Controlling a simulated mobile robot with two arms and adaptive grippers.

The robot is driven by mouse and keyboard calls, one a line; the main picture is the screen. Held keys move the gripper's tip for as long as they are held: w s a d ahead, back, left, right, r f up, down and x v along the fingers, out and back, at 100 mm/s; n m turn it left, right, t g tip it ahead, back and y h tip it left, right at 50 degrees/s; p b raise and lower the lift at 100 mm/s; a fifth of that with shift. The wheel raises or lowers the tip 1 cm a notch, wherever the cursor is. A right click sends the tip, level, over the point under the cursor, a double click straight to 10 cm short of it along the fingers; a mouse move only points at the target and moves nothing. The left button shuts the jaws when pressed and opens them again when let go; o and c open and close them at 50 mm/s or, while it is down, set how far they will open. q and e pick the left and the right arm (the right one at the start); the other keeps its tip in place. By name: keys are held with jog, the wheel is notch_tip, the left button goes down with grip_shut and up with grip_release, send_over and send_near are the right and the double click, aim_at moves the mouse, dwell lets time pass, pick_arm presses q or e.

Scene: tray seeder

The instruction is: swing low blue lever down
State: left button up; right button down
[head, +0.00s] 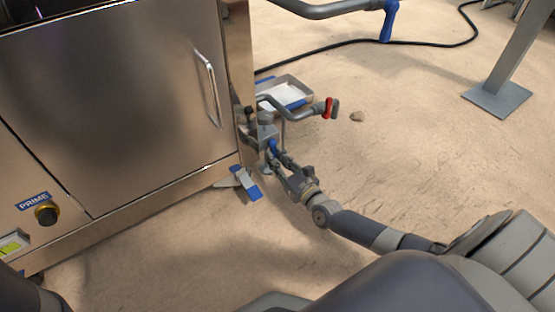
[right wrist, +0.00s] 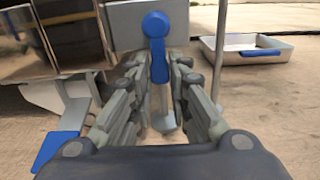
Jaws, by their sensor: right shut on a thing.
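The low blue lever (head: 273,147) is on a small grey valve block at the right foot of the steel machine. In the right wrist view the blue lever (right wrist: 158,60) has its round pivot at the top, and its handle points down in the picture. My right gripper (head: 279,158) reaches in from the lower right and is shut on the lever. In the right wrist view its fingers (right wrist: 161,80) stand on both sides of the handle's lower end. My left gripper is not in view.
A steel machine (head: 120,110) with a door handle fills the left. Behind the valve is a shallow tray (head: 290,83). A pipe with a red handle (head: 330,108) stands near it. A higher blue lever (head: 389,22) hangs top right. A blue-tipped foot pedal (head: 250,187) is nearby.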

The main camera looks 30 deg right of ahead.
jog(key=c, duration=1.5)
grip_release()
jog(key=s, duration=0.8)
jog(key=s+d, duration=0.1)
jog(key=s, duration=0.3)
